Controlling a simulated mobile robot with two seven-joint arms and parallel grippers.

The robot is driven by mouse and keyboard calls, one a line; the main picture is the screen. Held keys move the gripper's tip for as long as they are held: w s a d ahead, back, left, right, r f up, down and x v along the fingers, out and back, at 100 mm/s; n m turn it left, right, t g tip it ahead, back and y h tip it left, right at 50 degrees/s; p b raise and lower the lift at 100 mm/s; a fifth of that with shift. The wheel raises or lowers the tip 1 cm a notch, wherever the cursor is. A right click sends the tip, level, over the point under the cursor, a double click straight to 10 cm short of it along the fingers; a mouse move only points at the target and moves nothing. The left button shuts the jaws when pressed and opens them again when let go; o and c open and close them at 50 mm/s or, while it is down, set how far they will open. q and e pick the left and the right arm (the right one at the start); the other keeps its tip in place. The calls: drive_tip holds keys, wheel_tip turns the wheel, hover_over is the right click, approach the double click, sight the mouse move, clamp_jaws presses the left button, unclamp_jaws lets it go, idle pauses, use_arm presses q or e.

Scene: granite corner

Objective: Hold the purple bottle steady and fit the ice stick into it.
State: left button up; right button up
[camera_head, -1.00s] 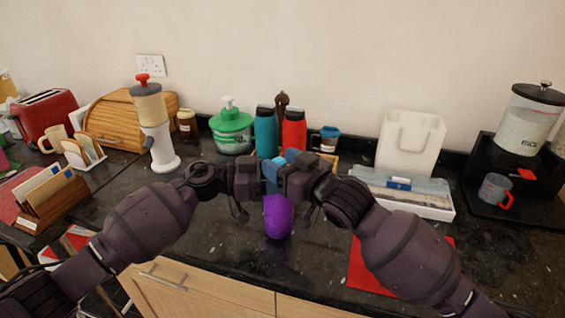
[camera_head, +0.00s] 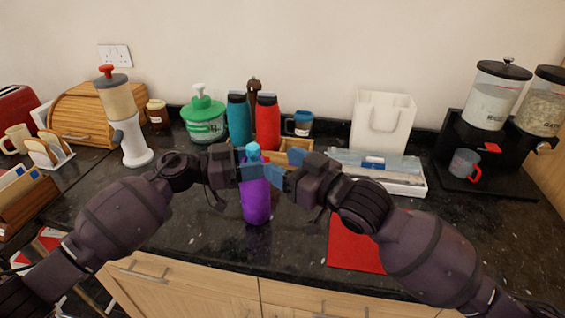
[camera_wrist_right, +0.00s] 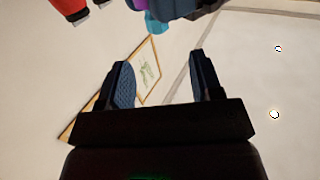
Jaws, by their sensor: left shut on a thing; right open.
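The purple bottle (camera_head: 257,203) stands upright on the dark counter in the head view. The light-blue ice stick (camera_head: 253,152) sticks up from its top; how deep it sits is hidden. My left gripper (camera_head: 252,171) is shut on the upper part of the bottle from the left. My right gripper (camera_head: 281,176) is open just right of the bottle, its blue fingers apart and empty. In the right wrist view, the open right gripper (camera_wrist_right: 160,68) has nothing between its fingers. The ice stick (camera_wrist_right: 153,24) and a bit of the bottle (camera_wrist_right: 138,4) show beyond them.
A teal bottle (camera_head: 238,120) and a red bottle (camera_head: 267,122) stand behind, with a blue-lidded cup (camera_head: 300,124) beside them. A green pump jar (camera_head: 204,123) is back left. A red mat (camera_head: 353,252) lies front right. Bare counter surrounds the bottle's base.

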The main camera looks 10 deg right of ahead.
use_arm(q)
drive_tip(key=o, duration=1.1)
